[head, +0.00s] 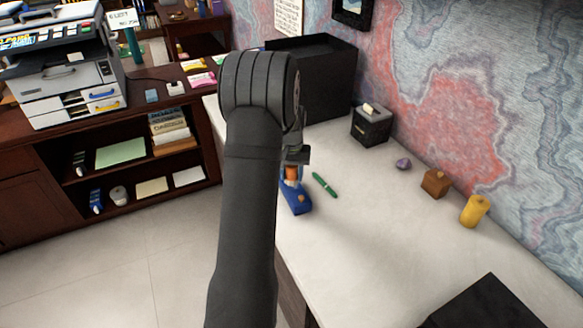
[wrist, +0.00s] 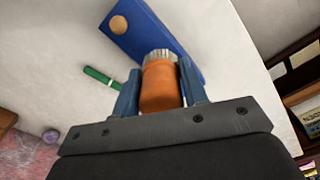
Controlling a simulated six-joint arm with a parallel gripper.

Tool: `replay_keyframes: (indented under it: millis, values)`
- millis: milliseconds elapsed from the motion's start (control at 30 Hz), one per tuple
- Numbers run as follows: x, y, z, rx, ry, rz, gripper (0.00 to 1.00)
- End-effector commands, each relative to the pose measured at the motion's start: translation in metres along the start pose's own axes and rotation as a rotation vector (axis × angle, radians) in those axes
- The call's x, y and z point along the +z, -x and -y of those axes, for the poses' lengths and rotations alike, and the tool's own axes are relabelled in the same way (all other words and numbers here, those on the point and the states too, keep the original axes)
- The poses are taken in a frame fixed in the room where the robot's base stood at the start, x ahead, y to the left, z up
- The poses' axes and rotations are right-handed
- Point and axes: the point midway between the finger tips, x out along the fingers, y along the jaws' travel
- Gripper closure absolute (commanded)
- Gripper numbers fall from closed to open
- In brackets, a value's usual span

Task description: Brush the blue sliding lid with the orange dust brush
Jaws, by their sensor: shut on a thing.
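The orange dust brush (wrist: 160,88) is clamped between the blue fingers of my gripper (wrist: 158,72), its pale bristles pointing toward the blue sliding lid (wrist: 138,30). The lid is a flat blue piece with a round wooden knob near one end, lying on the white desk. In the wrist view the bristle tips overlap the lid's edge; whether they touch it I cannot tell. In the head view the blue lid (head: 296,200) shows just right of my arm, with the orange brush (head: 291,174) above its far end. My arm hides part of this area.
A green pen (head: 324,185) lies close to the lid. Further right stand a purple stone (head: 403,164), a wooden block (head: 436,183) and a yellow cylinder (head: 474,211). A black tissue box (head: 371,127) and a large black box (head: 330,75) stand behind. The desk's front middle is clear.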

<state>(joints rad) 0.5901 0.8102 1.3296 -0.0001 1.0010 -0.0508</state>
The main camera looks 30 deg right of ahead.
Motion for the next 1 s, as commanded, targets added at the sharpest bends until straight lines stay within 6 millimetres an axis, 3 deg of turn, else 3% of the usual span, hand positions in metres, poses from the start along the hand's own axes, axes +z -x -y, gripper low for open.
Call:
replay_keyframes:
  millis: [267,367,500,633,733,867,1000]
  values:
    - [0.000,-0.028,-0.002,0.000,-0.001,0.003,0.79]
    - [-0.006,-0.027,-0.011,0.000,-0.002,0.000,0.78]
    - [-0.015,-0.027,-0.004,0.000,0.001,0.000,0.78]
    - [-0.009,-0.029,0.007,0.000,0.002,0.001,0.78]
    - [-0.019,-0.028,0.010,0.000,0.001,0.000,0.78]
    - [-0.024,-0.028,-0.003,0.000,-0.002,0.000,0.78]
    - [-0.032,-0.028,0.006,0.000,0.002,0.002,0.78]
